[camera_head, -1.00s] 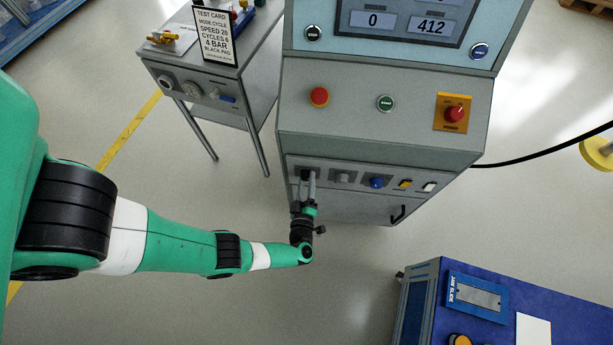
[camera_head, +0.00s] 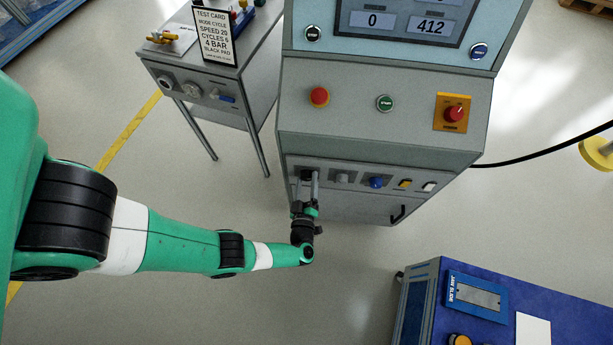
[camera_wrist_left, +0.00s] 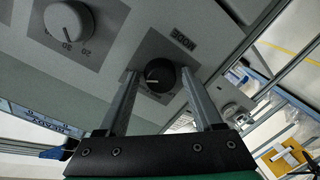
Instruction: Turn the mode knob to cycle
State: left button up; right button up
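The black mode knob (camera_wrist_left: 160,75) sits on a grey plate marked MODE in the left wrist view. Its light pointer line faces roughly left in that view. In the head view the knob (camera_head: 307,174) is at the left end of the lower panel, partly hidden by my fingers. My left gripper (camera_head: 309,178) reaches up to it. In the left wrist view its two fingers (camera_wrist_left: 159,74) stand on either side of the knob, with a visible gap on each side. My right gripper is not in view.
A grey dial (camera_wrist_left: 68,20) with numbers is beside the mode knob. A blue knob (camera_head: 376,182) and small switches sit further right on the panel. A test card (camera_head: 215,37) stands on the side table.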

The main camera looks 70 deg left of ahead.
pick_arm(q)
jog(key=shift+o, duration=0.6)
jog(key=shift+d, duration=0.3)
jog(key=p+v, duration=0.1)
jog(key=v, duration=1)
jog(key=shift+s+r, duration=0.1)
jog(key=shift+r, duration=0.1)
